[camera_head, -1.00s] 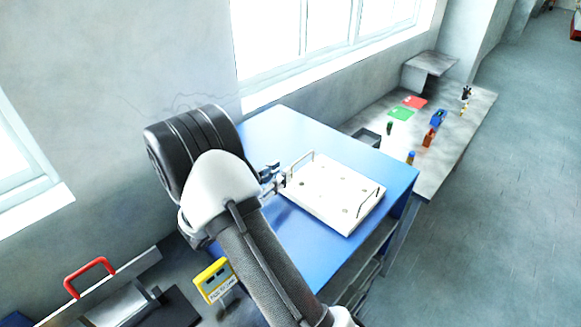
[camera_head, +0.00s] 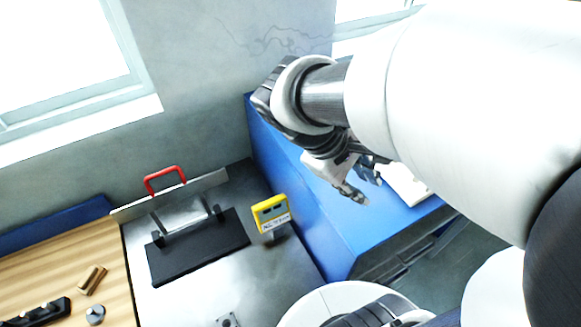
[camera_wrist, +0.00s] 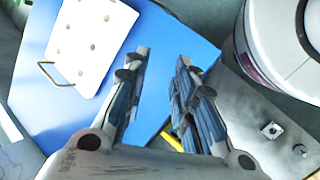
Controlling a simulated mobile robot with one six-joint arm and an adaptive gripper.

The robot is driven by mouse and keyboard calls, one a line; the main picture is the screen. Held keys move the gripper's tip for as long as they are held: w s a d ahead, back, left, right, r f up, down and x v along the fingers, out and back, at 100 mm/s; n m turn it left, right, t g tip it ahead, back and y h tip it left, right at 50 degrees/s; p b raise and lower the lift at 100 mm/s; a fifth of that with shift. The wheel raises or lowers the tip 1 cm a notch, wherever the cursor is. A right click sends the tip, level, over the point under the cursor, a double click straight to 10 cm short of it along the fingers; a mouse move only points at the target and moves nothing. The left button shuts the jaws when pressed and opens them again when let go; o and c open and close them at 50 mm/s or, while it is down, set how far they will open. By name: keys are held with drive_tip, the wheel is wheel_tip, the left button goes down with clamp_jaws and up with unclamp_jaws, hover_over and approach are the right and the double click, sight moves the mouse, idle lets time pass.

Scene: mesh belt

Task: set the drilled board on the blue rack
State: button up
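The drilled board (camera_head: 405,186) is white and lies on the flat top of the blue rack (camera_head: 305,200); my arm hides most of it in the head view. In the wrist view the board (camera_wrist: 82,48) shows several holes and a wire handle, flat on the blue top (camera_wrist: 175,45) at upper left. My gripper (camera_head: 362,184) is near the board's left side in the head view. In the wrist view my gripper (camera_wrist: 161,60) has its two fingers apart with nothing between them, and the board lies clear to their left.
Left of the rack stands a metal table with a black press-like fixture (camera_head: 198,245) with a red handle (camera_head: 165,180). A yellow sign (camera_head: 271,213) stands between fixture and rack. A wooden top (camera_head: 65,285) with small parts lies at far left. The wall and window are behind.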

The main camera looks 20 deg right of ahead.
drive_tip(key=s+a+r+m+t+y, duration=0.1)
drive_tip(key=a+m+t+y, duration=0.1)
drive_tip(key=a, duration=0.4)
drive_tip(key=s+a+r+m+t+y, duration=0.2)
drive_tip(key=a+t+y, duration=0.2)
drive_tip(key=a, duration=0.2)
drive_tip(key=shift+a+m, duration=0.2)
drive_tip(key=shift+m, duration=0.2)
drive_tip(key=shift+s, duration=0.1)
wheel_tip(320, 180, down, 19)
drive_tip(key=b, duration=1.9)
